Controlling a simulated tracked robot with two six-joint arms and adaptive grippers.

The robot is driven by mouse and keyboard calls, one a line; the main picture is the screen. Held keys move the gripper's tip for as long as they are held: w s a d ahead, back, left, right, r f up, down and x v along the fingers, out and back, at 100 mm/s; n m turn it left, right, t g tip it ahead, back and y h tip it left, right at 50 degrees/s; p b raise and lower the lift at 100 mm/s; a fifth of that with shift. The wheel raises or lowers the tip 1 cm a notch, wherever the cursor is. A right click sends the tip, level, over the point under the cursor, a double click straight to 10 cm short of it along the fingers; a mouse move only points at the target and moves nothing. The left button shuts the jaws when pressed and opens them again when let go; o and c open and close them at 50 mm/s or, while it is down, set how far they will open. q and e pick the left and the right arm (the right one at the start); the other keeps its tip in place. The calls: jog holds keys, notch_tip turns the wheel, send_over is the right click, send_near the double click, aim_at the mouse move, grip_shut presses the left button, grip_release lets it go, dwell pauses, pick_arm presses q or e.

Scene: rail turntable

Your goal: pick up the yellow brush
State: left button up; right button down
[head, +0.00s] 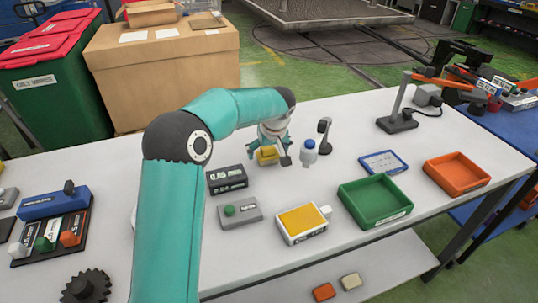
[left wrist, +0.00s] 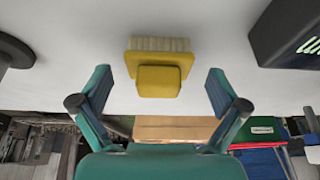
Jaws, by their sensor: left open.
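The yellow brush (head: 267,155) is on the white table, partly covered by my left gripper in the head view. In the left wrist view the brush (left wrist: 158,72) shows a yellow block with a smaller yellow grip and pale bristles. My left gripper (left wrist: 160,88) is open, with one teal finger on each side of the brush and a gap on both sides. In the head view my left gripper (head: 273,150) is at the brush. I cannot tell whether the brush touches the gripper's palm. My right gripper is not in view.
A black display box (head: 227,179) stands close to the brush. A grey button box (head: 240,212), a yellow-topped box (head: 303,223) and a green tray (head: 375,203) lie nearer the front edge.

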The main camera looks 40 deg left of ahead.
pick_arm(q)
jog(key=shift+x, duration=0.75)
jog(key=c, duration=1.2)
jog(key=shift+r, duration=0.15)
jog(key=shift+c, duration=0.2)
notch_tip(320, 180, up, 20)
jog(key=p, duration=0.3)
jog(key=o, duration=0.6)
jog(key=c, duration=0.5)
